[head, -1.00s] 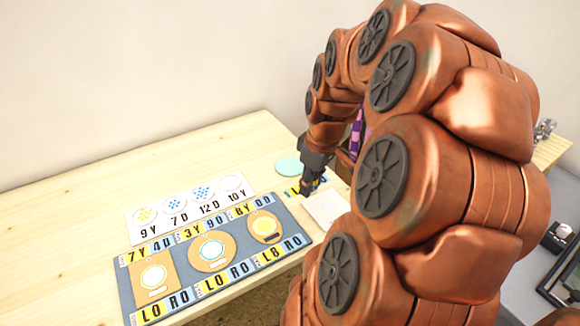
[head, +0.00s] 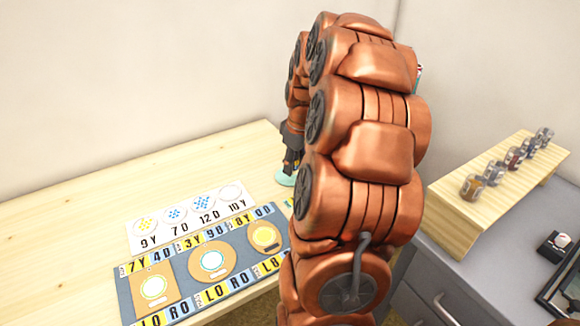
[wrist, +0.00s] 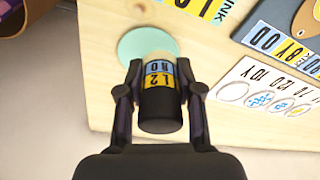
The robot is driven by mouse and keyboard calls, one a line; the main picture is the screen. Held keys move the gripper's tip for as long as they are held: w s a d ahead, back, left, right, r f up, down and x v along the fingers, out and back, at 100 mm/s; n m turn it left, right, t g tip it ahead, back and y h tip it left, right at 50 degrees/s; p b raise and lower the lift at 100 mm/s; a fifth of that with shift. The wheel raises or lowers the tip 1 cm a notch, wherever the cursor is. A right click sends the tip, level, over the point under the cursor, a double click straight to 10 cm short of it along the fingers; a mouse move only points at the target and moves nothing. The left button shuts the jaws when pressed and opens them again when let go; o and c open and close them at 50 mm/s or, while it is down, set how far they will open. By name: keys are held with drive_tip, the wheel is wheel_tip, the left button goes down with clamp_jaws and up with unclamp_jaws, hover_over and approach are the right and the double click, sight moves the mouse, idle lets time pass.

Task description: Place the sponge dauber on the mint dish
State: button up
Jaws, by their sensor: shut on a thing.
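The sponge dauber (wrist: 160,97) is a dark cylinder with a yellow and blue label band and a pale tip. It shows in the wrist view between the two fingers of my gripper (wrist: 160,105), which is shut on it. The mint dish (wrist: 134,43) is a flat round mint disc on the wooden table. The dauber's pale tip overlaps the dish in the wrist view; I cannot tell whether they touch. In the head view my gripper (head: 291,165) is over the mint dish (head: 285,179), and the arm hides part of it. The dauber is not clear there.
A grey-blue board (head: 185,270) with tan stamp pieces lies at the front of the table (head: 70,230). A white card (head: 160,239) with dotted circles is behind it. A wooden rack (head: 450,196) with several small jars stands at right. The table's left side is clear.

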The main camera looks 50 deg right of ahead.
drive_tip(key=shift+w+d+f, duration=0.1)
drive_tip(key=shift+w+d, duration=0.3)
drive_tip(key=shift+w, duration=0.25)
drive_tip(key=shift+w+d+f, duration=0.1)
drive_tip(key=shift+w+d, duration=0.25)
drive_tip(key=shift+w, duration=0.25)
drive_tip(key=shift+f, duration=1.7)
drive_tip(key=shift+f, duration=0.25)
drive_tip(key=o, duration=1)
drive_tip(key=shift+c, duration=0.2)
drive_tip(key=shift+r, duration=0.2)
